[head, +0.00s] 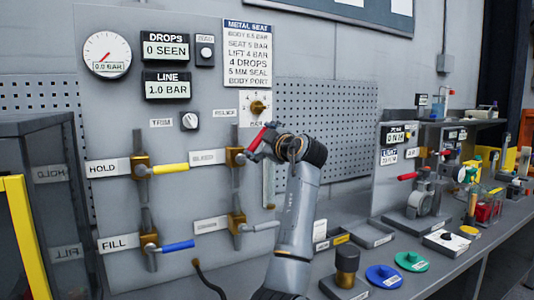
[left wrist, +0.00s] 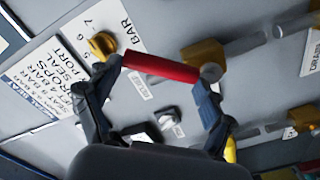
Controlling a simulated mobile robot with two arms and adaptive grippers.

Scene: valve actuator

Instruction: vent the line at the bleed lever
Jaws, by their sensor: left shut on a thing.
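The red lever (head: 257,138) is on the upper right valve (head: 235,157) of the panel, beside a pale label (head: 208,157) too blurred to read surely. It points up and to the right from the valve. My left gripper (head: 270,142) is at this lever, its fingers partly hidden by the wrist. In the left wrist view the red lever (left wrist: 160,67) lies between the two fingers of my left gripper (left wrist: 158,76), which is shut on it. The line display (head: 167,86) reads 1.0 BAR. The drops display (head: 165,48) reads 0 SEEN. The round gauge (head: 107,54) reads 0.0 BAR.
A yellow lever (head: 170,169) by HOLD and a blue lever (head: 178,246) by FILL are on the left valves. A grey lever (head: 262,227) is below. A brass knob (head: 257,107) sits just above my gripper. The bench at right carries discs and instruments.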

